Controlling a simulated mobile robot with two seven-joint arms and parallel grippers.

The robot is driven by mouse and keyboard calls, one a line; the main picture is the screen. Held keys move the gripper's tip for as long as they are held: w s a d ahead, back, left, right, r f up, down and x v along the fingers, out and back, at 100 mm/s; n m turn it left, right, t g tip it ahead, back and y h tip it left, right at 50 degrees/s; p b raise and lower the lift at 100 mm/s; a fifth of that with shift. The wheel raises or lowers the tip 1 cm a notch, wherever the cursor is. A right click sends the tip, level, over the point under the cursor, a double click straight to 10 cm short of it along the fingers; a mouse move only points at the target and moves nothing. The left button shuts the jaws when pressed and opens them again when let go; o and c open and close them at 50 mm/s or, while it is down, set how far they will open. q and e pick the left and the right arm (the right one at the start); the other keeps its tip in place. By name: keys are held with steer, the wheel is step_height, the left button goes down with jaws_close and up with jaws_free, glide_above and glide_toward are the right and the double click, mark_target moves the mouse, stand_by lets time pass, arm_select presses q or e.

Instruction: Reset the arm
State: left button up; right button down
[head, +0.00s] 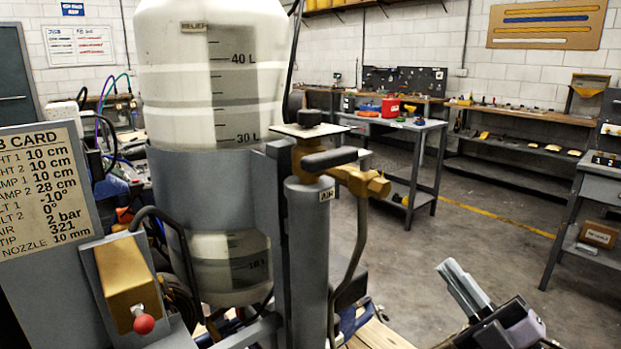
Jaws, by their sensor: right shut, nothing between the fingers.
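My right gripper (458,278) is at the lower right, with its fingers pointing up and to the left. It is shut and empty, and apart from the machine. The line striper fills the left half, with a large white tank (215,65) marked in litres. A grey post labelled AIR (307,250) stands in front of it, with a grey lever handle (329,158) and a brass valve (362,183) at its top. A brass box (128,280) with a red knob sits at the lower left. My left gripper is not in view.
A job card (40,190) stands at the left edge. Behind are a grey work table (412,125) with a red box (390,107) and a long bench (525,115). Another grey table (603,185) is at the right edge. The concrete floor (480,235) between them is clear.

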step_height(320, 180, down, 12)
steer(key=d+m+g+h+p, duration=0.1)
steer(key=d+m+h, duration=0.1)
steer(key=m+h, duration=0.5)
steer(key=s+f+m+g+h+p, duration=0.1)
steer(key=s+f+m+g, duration=0.3)
steer(key=s+f, duration=0.4)
steer(key=s+a+f+m+g+h, duration=0.1)
steer(key=s+f+m+g, duration=0.3)
steer(key=s+f, duration=0.5)
step_height(320, 180, down, 6)
steer(key=shift+a+r+m+g+h+p, duration=0.1)
steer(key=shift+a+m+g+h+p, duration=0.15)
steer(key=shift+m+g+h+p, duration=0.2)
